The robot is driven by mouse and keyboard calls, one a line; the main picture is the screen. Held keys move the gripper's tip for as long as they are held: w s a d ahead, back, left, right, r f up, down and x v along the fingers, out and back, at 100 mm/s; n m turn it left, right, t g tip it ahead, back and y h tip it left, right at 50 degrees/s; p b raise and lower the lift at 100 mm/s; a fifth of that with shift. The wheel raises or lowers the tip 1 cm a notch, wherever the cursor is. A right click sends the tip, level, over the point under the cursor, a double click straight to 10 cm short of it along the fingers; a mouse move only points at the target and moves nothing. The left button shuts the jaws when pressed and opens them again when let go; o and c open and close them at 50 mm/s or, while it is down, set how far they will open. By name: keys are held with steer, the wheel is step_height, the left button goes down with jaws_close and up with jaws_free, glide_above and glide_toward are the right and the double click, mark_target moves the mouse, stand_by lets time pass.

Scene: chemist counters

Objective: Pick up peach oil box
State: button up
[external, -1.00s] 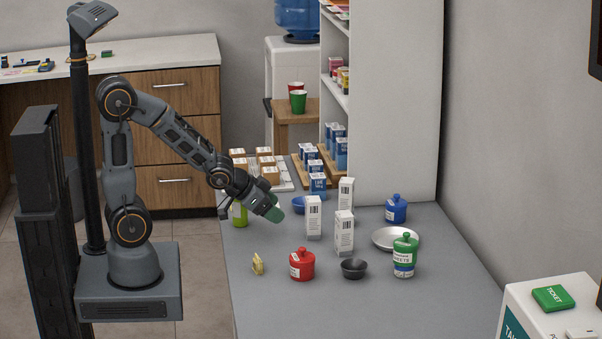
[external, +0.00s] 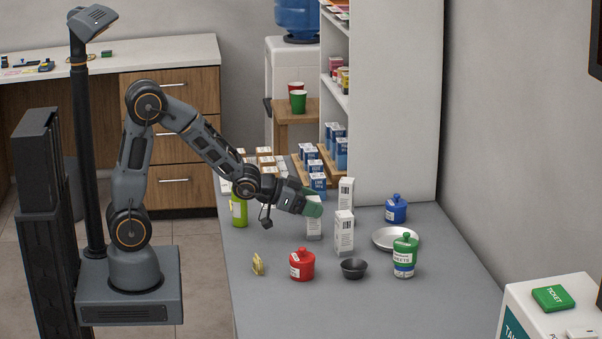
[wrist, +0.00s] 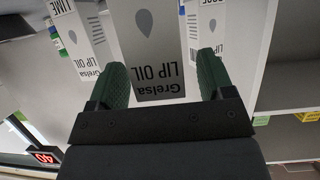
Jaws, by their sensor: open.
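My gripper (external: 312,204) is open over the counter, its green fingers level with the upper part of a white lip oil box (external: 314,230). In the wrist view this box (wrist: 160,45) stands between my two fingers (wrist: 161,82), with visible gaps at its sides. It reads "Grelsa LIP OIL", and its flavour word is out of view. Two similar white boxes stand nearby: one in front to the right (external: 344,236) and one behind (external: 346,190). In the wrist view, the left box (wrist: 84,45) is marked "LIME". I cannot tell which box is peach.
A red jar (external: 302,264), a black bowl (external: 354,268) and a green jar (external: 404,258) stand toward the front. A plate (external: 394,240) and a blue jar (external: 396,210) are at the right. A lime-green bottle (external: 239,212) stands left.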

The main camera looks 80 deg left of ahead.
steer(key=shift+w, duration=0.2)
steer(key=c, duration=1)
